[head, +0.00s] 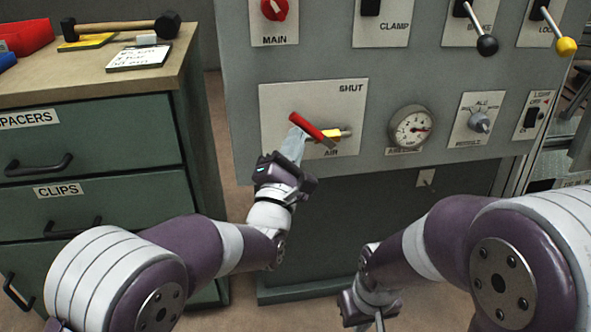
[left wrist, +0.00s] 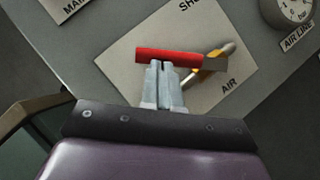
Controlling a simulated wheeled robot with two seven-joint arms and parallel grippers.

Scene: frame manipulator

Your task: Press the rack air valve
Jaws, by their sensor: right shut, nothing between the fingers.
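The air valve has a red lever handle (head: 312,130) on a pale plate (head: 275,100) marked SHUT and AIR. In the head view the handle slopes down to the right, with brass-yellow fittings (head: 344,133) beside it. The handle also shows in the left wrist view (left wrist: 168,56). My left gripper (head: 297,132) is at the handle; its two fingertips (left wrist: 160,66) are close together and overlap the lower edge of the handle in that view. Whether they touch it is hard to tell. My right gripper (head: 379,319) is low at the bottom edge, shut and empty, away from the panel.
A pressure gauge (head: 411,129) and a grey knob (head: 478,122) sit right of the valve. A red MAIN knob (head: 273,9) and levers with black (head: 487,45) and yellow (head: 566,46) balls are above. A green drawer cabinet (head: 90,140) stands left.

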